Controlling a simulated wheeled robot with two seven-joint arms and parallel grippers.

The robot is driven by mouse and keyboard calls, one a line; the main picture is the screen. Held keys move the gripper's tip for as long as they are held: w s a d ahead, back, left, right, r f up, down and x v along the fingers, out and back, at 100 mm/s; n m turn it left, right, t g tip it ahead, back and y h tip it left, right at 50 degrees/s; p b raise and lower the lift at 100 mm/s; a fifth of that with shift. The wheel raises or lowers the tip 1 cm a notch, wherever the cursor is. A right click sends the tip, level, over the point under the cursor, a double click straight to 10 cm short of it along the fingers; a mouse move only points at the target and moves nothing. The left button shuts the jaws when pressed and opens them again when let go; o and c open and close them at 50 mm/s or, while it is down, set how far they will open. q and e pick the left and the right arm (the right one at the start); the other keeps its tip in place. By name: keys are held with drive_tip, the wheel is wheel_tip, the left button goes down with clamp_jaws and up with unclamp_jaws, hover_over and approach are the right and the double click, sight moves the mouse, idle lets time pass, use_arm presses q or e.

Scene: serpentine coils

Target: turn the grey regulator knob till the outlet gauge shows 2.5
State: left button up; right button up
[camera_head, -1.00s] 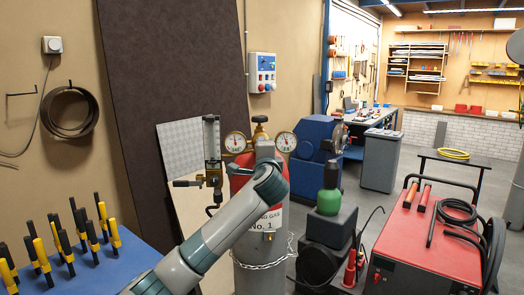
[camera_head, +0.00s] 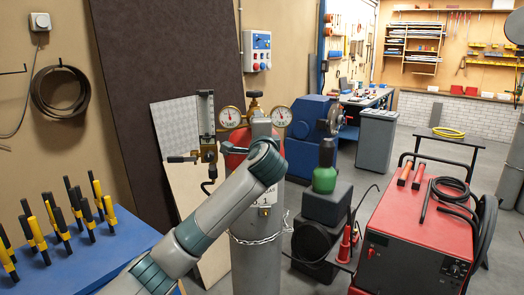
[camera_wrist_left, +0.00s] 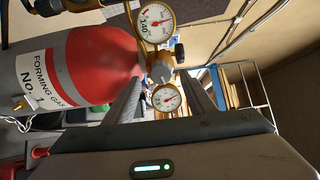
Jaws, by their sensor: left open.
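The regulator has two round white gauges, a left one (camera_head: 231,116) and a right one (camera_head: 281,116), on top of a grey gas cylinder (camera_head: 256,265) with a red shoulder. In the left wrist view a gauge (camera_wrist_left: 155,23) shows above and a smaller gauge (camera_wrist_left: 167,97) below; their needles are too small to read surely. My left gripper (camera_wrist_left: 160,76) is open, its fingers on either side of the regulator's middle in that view. I cannot tell whether they touch it. My right gripper is not in view.
A brass valve fitting (camera_head: 208,130) stands left of the cylinder. A chain (camera_head: 258,238) crosses the cylinder. A blue rack (camera_head: 110,255) with yellow-black tools is at lower left. A red welding machine (camera_head: 425,235) and a green-topped dark unit (camera_head: 325,205) stand to the right.

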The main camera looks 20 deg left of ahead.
use_arm(q)
drive_tip(key=b+v, duration=0.5)
drive_tip(key=v, duration=0.8)
drive_tip(key=shift+s, duration=0.4)
drive_tip(key=shift+d+f, duration=0.1)
